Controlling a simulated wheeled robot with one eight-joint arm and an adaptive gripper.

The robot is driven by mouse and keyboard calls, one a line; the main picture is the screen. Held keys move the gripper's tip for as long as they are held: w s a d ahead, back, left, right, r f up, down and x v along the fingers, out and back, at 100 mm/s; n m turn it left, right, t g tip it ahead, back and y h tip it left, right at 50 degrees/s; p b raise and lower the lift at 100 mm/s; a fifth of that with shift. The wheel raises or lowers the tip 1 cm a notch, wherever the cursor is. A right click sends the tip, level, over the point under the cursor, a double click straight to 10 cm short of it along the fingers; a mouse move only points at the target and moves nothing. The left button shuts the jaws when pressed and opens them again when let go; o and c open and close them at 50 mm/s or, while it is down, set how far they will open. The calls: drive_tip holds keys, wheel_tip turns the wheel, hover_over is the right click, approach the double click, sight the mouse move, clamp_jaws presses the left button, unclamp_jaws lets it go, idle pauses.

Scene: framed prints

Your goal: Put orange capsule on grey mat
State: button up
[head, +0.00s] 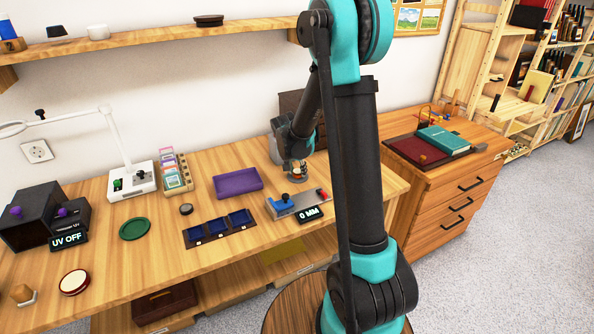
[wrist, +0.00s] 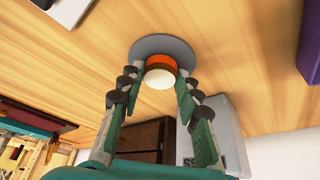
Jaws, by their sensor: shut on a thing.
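The orange capsule (wrist: 161,65), with a pale round end, sits between the two fingertips of my gripper (wrist: 161,76) in the wrist view. The fingers are shut on it from both sides. The grey mat (wrist: 150,44), a round disc, lies on the wooden table directly behind the capsule in that view. I cannot tell whether the capsule touches the mat. In the head view my gripper (head: 297,172) is low over the table, and a sliver of the grey mat (head: 288,180) shows under it.
A purple tray (head: 238,182) lies left of my gripper. A gauge block with a "0 MM" display (head: 309,215) stands just in front. A grey box (head: 276,147) stands behind.

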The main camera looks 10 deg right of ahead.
drive_tip(key=shift+f, duration=0.1)
drive_tip(key=o, duration=1.1)
drive_tip(key=v, duration=1.2)
drive_tip(key=s+d+f+n, duration=0.2)
drive_tip(key=s, duration=0.6)
drive_tip(key=s+d+f+n+y, duration=0.1)
drive_tip(key=s+d+f+n, duration=0.1)
drive_tip(key=s, duration=0.7)
drive_tip(key=s+d+f+n+y, duration=0.1)
drive_tip(key=s+d+f+n, duration=0.1)
drive_tip(key=s, duration=0.7)
drive_tip(key=shift+d+f+n, duration=0.3)
drive_tip(key=shift+d+f, duration=0.1)
drive_tip(key=shift+f, duration=0.5)
